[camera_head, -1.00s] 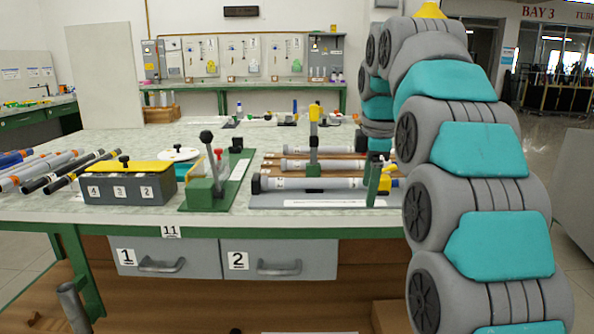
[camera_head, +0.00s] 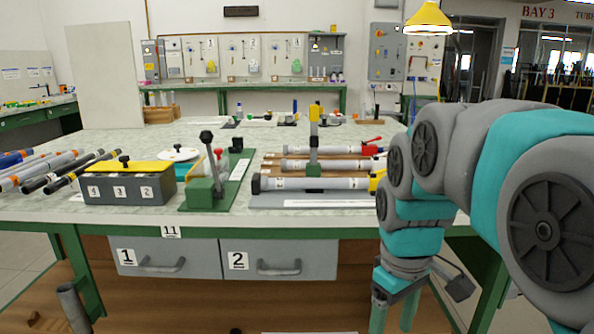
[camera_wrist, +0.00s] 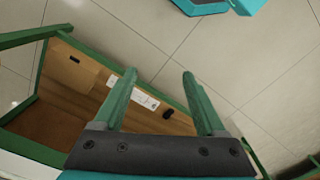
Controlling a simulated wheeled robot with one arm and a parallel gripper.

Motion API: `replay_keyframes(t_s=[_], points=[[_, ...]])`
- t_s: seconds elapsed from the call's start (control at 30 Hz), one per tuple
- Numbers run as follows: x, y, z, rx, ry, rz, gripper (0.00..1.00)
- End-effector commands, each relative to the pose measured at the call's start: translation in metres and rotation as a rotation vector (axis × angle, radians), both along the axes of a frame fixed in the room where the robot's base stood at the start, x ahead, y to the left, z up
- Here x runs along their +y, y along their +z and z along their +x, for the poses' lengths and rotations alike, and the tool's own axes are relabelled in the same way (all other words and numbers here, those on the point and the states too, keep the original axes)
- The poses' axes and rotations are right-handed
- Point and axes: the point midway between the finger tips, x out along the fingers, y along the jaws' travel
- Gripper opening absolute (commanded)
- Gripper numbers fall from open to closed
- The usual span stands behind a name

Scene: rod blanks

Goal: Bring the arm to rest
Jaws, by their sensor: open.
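My grey and teal arm fills the right side of the head view, bent over and pointing down in front of the bench's right end. My gripper (camera_head: 393,312) hangs below the bench top, near the bench's front right leg. In the wrist view my gripper (camera_wrist: 160,95) shows two green fingers spread apart with nothing between them. Beyond the fingers are the floor and the lower part of the bench. The fingertips are partly cut off at the bottom of the head view.
The bench (camera_head: 130,219) holds rods, a grey box with a yellow lid (camera_head: 130,182), a green lever fixture (camera_head: 205,190) and clamped rods (camera_head: 315,183). Drawers 1 (camera_head: 165,258) and 2 (camera_head: 278,259) are shut. Floor (camera_wrist: 230,50) lies open in front of the bench.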

Motion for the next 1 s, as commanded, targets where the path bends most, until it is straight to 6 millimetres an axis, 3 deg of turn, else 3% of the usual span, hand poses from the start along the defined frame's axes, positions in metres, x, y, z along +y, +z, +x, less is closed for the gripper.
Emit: replay_keyframes(t_s=[0.03,0.2,0.4,0.6,1.0], points=[[0.000,-0.012,-0.021,0.020,-0.054,-0.002,0.73],[-0.001,-0.055,-0.084,0.073,-0.258,-0.014,0.73],[-0.002,-0.096,-0.144,0.120,-0.453,-0.034,0.73],[-0.002,-0.114,-0.169,0.137,-0.540,-0.045,0.73],[-0.002,-0.114,-0.170,0.138,-0.547,-0.046,0.73]])
